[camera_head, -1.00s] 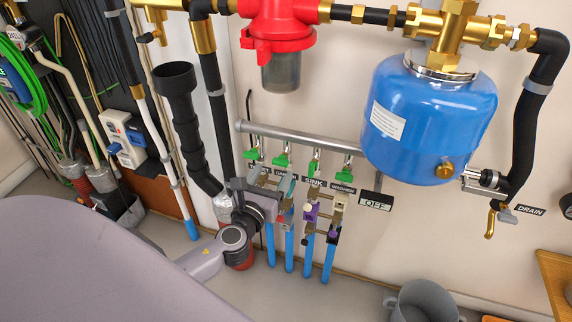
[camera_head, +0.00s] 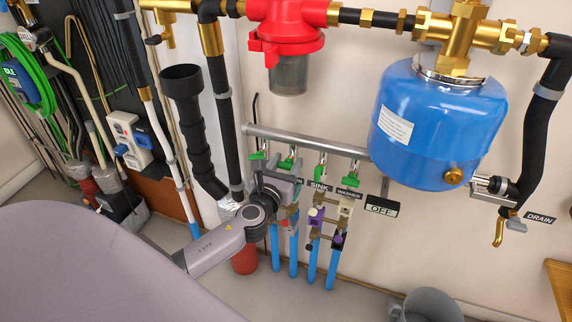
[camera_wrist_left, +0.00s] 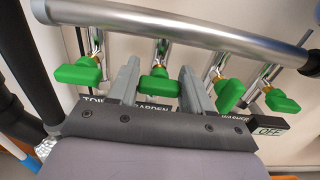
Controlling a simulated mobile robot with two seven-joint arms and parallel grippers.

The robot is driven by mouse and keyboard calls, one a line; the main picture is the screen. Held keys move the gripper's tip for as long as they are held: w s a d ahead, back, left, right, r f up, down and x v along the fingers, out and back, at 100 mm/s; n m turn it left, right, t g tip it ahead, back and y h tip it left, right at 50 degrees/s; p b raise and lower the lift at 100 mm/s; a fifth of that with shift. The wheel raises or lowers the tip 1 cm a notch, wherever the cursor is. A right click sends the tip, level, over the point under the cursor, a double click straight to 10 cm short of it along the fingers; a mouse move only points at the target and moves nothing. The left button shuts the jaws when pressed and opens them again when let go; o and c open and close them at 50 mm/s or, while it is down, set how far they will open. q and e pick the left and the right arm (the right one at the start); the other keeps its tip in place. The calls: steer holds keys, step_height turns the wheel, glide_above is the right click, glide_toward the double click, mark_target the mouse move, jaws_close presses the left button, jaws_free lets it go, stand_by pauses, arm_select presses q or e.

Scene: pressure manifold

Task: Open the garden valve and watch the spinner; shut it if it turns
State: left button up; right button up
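Several green valve handles hang in a row under a grey pipe. The GARDEN handle (camera_head: 287,163) is second from the left; it also shows in the left wrist view (camera_wrist_left: 158,82), above the partly covered GARDEN label (camera_wrist_left: 152,108). My left gripper (camera_wrist_left: 158,70) is open, with one finger on each side of that handle. I cannot tell whether the fingers touch it. In the head view my left gripper (camera_head: 283,183) covers the fittings below the garden valve. A spinner there cannot be made out. My right gripper is not in view.
The neighbouring handles, leftmost (camera_wrist_left: 80,72) and SINK (camera_wrist_left: 229,94), sit close outside the fingers. The grey pipe (camera_wrist_left: 190,25) runs just above. An OFF sign (camera_head: 382,206) and a blue tank (camera_head: 440,120) are to the right. A grey bucket (camera_head: 432,305) stands on the floor.

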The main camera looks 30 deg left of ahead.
arm_select(q)
steer(key=shift+c, duration=0.8)
